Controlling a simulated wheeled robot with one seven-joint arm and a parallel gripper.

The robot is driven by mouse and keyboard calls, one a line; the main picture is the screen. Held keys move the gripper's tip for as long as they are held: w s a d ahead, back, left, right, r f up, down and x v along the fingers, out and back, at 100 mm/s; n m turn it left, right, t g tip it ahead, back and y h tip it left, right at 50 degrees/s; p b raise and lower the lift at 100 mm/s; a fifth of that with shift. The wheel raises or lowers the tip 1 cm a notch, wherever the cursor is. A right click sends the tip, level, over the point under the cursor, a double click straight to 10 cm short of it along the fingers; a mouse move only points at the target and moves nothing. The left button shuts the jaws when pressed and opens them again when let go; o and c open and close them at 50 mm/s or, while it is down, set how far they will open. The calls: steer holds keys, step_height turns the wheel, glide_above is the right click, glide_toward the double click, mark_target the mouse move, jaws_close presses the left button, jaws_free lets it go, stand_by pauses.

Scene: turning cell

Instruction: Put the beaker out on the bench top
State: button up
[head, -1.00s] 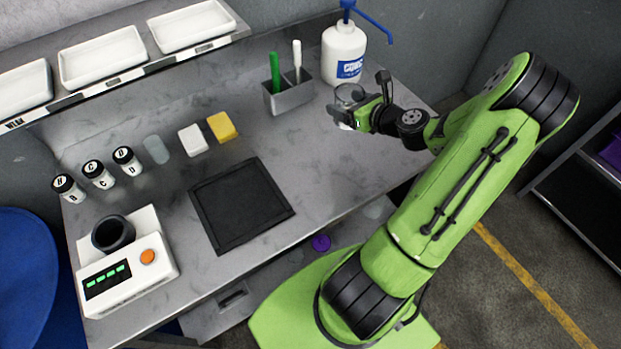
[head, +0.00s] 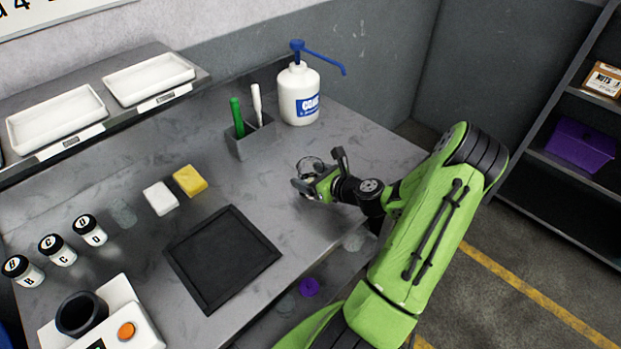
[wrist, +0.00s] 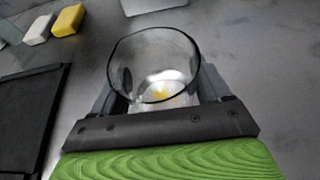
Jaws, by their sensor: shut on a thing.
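The clear glass beaker (head: 309,166) is between the jaws of my gripper (head: 312,184), over the right part of the grey bench top (head: 330,128). My gripper is shut on it. In the wrist view the beaker (wrist: 155,62) looks close to upright, with its round rim open towards the camera and a finger on each side. The bench surface shows through its glass. I cannot tell whether its base touches the bench top or is a little above it.
A pen holder (head: 252,143) and a white pump bottle (head: 299,96) stand behind the gripper. A black mat (head: 222,258), a yellow block (head: 190,180) and a white block (head: 160,198) lie to the left. Several small jars (head: 58,250) are farther left. Bare bench surrounds the beaker.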

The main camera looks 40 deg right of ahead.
steer(key=o, duration=1.3)
steer(key=shift+c, duration=0.2)
steer(key=shift+r, duration=0.2)
steer(key=p+v, duration=0.2)
steer(key=v, duration=1)
steer(key=w+a+r+n+g+y, duration=0.2)
steer(key=a+n+g, duration=0.2)
steer(key=a+n, duration=0.45)
steer(key=w+a+r+n+g+y, duration=0.15)
steer(key=a+n+g, duration=0.25)
steer(key=a+n, duration=0.5)
steer(key=s+a+r+n+h, duration=0.4)
steer(key=s+a+r+n, duration=0.5)
steer(key=n, duration=0.9)
steer(key=s+r, duration=0.3)
steer(key=shift+s+r, duration=0.15)
steer(key=shift+s, duration=0.1)
